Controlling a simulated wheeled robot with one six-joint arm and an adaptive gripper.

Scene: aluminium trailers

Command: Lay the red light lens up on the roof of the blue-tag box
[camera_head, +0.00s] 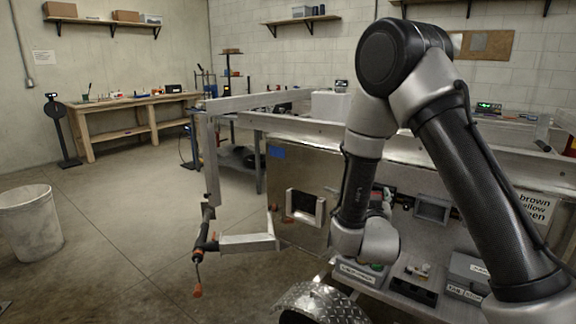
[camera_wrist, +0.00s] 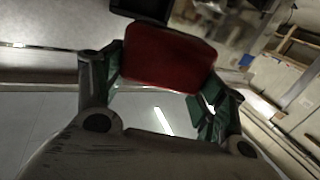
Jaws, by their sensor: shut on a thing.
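The red light lens (camera_wrist: 168,58) is a rounded rectangular plate in the wrist view. My gripper (camera_wrist: 163,78) is shut on it, with a green-padded finger at each side. In the head view my gripper (camera_head: 380,203) is mostly hidden behind my wrist, near the trailer's side. A blue tag (camera_head: 277,152) is at the upper left of a grey metal box (camera_head: 300,165) on the trailer. The box's roof is seen only edge-on there. In the wrist view a small blue patch (camera_wrist: 246,60) shows right of the lens; I cannot tell whether it is the same tag.
A metal rail (camera_head: 300,128) runs above the box. A square-framed opening (camera_head: 305,206) is in its front. Labelled grey bins (camera_head: 360,274) and a tread-plate fender (camera_head: 320,302) are below.

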